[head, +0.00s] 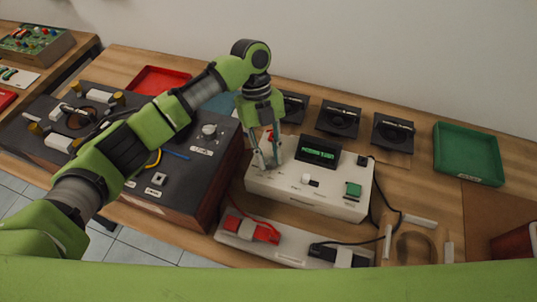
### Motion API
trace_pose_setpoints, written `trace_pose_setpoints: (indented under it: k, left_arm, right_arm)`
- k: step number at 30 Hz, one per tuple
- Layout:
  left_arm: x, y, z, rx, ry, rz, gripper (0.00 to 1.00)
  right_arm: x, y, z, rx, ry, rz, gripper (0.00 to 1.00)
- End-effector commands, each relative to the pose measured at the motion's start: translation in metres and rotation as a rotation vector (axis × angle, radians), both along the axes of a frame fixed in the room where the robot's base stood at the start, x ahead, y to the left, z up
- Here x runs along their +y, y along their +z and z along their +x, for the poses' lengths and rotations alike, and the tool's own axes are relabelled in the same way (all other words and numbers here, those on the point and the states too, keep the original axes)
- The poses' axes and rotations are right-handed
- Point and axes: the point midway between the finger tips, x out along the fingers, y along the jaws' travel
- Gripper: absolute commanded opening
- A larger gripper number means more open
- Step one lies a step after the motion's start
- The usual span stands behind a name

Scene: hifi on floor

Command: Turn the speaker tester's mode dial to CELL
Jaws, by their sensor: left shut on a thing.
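The speaker tester (330,199) is a white box on the wooden bench, right of centre. Its dark display (318,151) shows green text too small to read for certain. A green button (353,190) and a small white knob or switch (306,179) are on its top. My left gripper (266,164) points down at the tester's left part and is shut on what seems to be the mode dial. The fingers hide the dial, so its pointer and setting cannot be read. My right gripper is not in view.
A large dark hi-fi unit (195,180) stands left of the tester. Several black speakers (338,119) lie behind it. A green tray (468,153) is at right and a red tray (158,80) at back left. A power strip (290,246) with a red plug lies in front.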

Motion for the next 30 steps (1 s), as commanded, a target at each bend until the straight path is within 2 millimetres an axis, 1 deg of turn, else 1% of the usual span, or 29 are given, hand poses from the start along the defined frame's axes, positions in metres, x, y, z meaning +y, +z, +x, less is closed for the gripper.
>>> trace_pose_setpoints:
  k: [6,7,9,18,22,26,30]
  left_arm:
    - [0.0,0.0,0.001,-0.002,0.001,0.0,0.0]
    - [0.0,0.0,0.001,-0.002,0.001,0.0,0.24]
    - [0.0,0.0,0.001,-0.002,0.001,0.0,0.39]
    - [0.0,0.0,0.0,-0.001,0.002,0.0,0.39]
    - [0.001,0.007,0.003,-0.002,0.002,0.001,0.39]
    - [0.004,0.026,0.011,-0.004,0.003,-0.001,0.39]
    - [0.008,0.055,0.022,-0.006,0.002,-0.001,0.39]
  right_arm:
    - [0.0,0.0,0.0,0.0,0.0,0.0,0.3]
    - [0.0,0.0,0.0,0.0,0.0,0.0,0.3]
    - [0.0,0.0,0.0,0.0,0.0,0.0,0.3]
    - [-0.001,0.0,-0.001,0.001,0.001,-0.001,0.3]
    - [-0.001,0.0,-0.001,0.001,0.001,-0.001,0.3]
    - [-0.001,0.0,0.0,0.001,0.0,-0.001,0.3]
    - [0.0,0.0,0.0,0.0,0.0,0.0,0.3]
